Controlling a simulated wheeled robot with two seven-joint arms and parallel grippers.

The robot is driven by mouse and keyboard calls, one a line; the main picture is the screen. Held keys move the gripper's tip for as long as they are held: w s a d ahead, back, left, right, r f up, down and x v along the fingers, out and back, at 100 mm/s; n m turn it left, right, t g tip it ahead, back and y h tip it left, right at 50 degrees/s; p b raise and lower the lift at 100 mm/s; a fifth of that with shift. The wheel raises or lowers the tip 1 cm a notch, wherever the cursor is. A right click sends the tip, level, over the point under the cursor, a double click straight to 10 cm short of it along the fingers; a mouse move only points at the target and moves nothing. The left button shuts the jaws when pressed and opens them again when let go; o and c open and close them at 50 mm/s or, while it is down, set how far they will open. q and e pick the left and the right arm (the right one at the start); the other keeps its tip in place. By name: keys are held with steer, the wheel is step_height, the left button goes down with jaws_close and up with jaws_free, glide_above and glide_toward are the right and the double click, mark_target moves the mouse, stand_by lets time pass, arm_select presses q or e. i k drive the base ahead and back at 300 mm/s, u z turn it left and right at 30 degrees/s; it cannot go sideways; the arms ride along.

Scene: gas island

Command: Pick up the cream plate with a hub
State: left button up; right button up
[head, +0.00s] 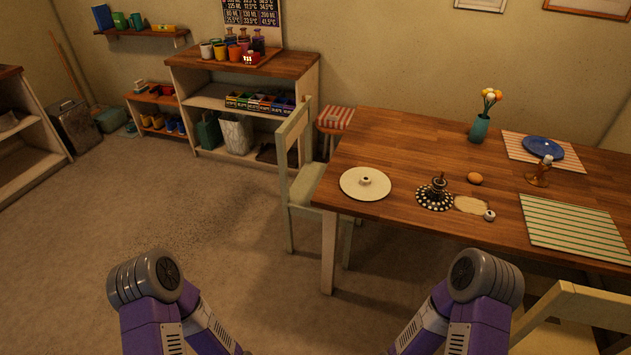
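The cream plate with a hub (365,184) lies flat on the wooden table (400,137), near the table's left front corner. It is round and pale, with a small raised hub at its centre. Nothing covers it or touches it from above. Both of my arms show only as purple and grey links at the bottom of the head view, below and in front of the table. Neither of my grippers is in view.
A dark dotted stand (436,194) is right of the plate. An egg (474,178), a teal vase (479,129) and a blue plate (543,148) are farther right. A pale green chair (297,175) stands at the table's left side. The floor (200,210) at left is open.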

mark_target(364, 183)
steer(key=u, duration=1.1)
steer(key=i, duration=2.75)
steer(key=z, duration=3.4)
